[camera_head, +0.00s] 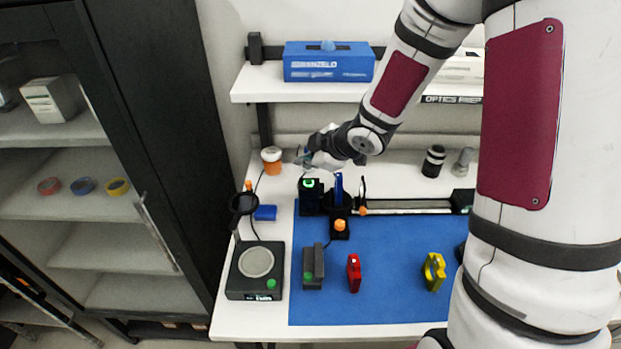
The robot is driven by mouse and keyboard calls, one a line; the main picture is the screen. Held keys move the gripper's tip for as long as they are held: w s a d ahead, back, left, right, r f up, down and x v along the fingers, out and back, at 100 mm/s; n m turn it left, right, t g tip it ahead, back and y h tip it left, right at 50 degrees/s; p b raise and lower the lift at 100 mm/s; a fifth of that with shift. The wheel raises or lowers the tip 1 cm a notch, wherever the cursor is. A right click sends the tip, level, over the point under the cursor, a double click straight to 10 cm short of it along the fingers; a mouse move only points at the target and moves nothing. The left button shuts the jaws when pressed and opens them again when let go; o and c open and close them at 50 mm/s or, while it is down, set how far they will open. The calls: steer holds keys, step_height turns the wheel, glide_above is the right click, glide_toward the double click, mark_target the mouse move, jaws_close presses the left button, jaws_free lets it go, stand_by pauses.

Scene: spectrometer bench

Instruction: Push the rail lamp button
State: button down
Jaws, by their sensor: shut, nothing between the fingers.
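The optical rail (410,207) runs along the back of the blue mat. A black lamp housing (311,202) stands at the rail's left end, with a green glowing spot (309,184) on its upper part. I cannot tell whether that spot is the button or a light. My gripper (304,162) is shut and empty. In the picture it appears just above the lamp housing; the gap between them is hard to judge. The fingertips are small and partly hidden by the hand.
Blue and black optics holders (338,190) stand close to the lamp. A stirrer-like device (257,266), a small black box (313,268), a red clip (354,273) and a yellow part (433,272) are in front. A shelf (270,88) hangs above.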

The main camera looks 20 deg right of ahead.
step_height(320, 180, up, 3)
steer(key=p, duration=0.3)
steer(key=shift+r, duration=0.15)
stand_by(0.5)
step_height(320, 180, up, 10)
steer(key=m+h, duration=0.4)
glide_above(307, 182)
steer(key=s+d, duration=0.4)
steer(key=d, duration=0.1)
steer(key=s+r+m+h+b, duration=0.1)
steer(key=s+r+m+h, duration=0.1)
steer(key=s+r+m, duration=0.35)
steer(key=s+a+r+m+g+y, duration=0.1)
steer(key=s+a+m, duration=0.1)
steer(key=s, duration=0.9)
steer(key=s+a+r+m+g+y, duration=0.1)
steer(key=s+a+r+m, duration=0.1)
steer(key=s, duration=0.9)
steer(key=shift+a+g+b, duration=0.2)
steer(key=shift+g+b, duration=0.2)
steer(key=shift+b, duration=0.05)
